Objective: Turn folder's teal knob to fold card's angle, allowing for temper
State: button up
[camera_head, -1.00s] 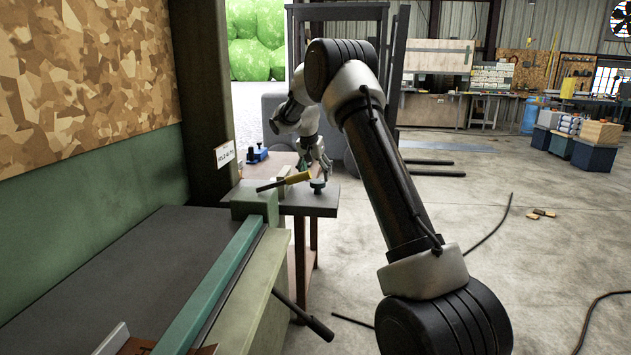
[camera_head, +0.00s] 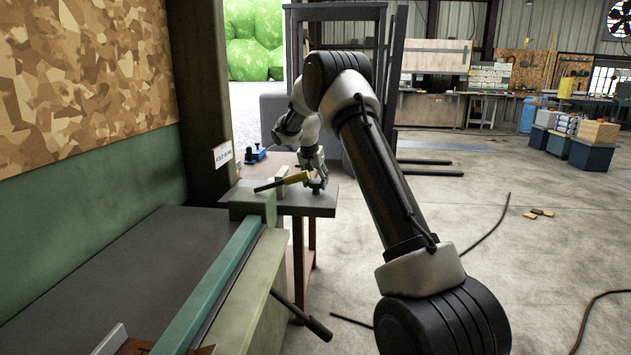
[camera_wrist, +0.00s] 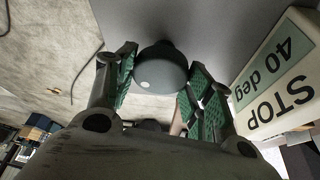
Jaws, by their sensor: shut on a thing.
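The folder has a teal bar (camera_head: 215,285) and a green end block (camera_head: 250,207) at the left. Its teal knob (camera_head: 315,187) stands on a dark grey plate (camera_head: 305,208) past that end. My gripper (camera_head: 318,177) is down on the knob. In the wrist view the round knob (camera_wrist: 160,72), dark with a pale dot, sits between my green-padded fingers (camera_wrist: 162,88), which are shut on it. A pale block (camera_wrist: 280,70) beside it reads "STOP 40 deg", upside down. A white card (camera_head: 223,154) hangs on the post; its writing is too small to read surely.
A blue object (camera_head: 255,153) is farther back on the wooden bench. A dark lever (camera_head: 302,315) sticks out from the folder's front. Cables cross the open floor at the right.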

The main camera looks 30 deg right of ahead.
jog(key=shift+s+d+n+t+y, duration=0.1)
jog(key=shift+n+t+y, duration=0.3)
jog(key=shift+n, duration=1)
jog(key=shift+n+t+y, duration=0.3)
jog(key=shift+n+y, duration=0.2)
jog(key=shift+n, duration=0.9)
jog(key=o, duration=1)
jog(key=shift+o, duration=0.2)
jog(key=shift+r, duration=0.1)
jog(key=v, duration=1.1)
jog(key=shift+s+r, duration=0.25)
jog(key=shift+r, duration=0.05)
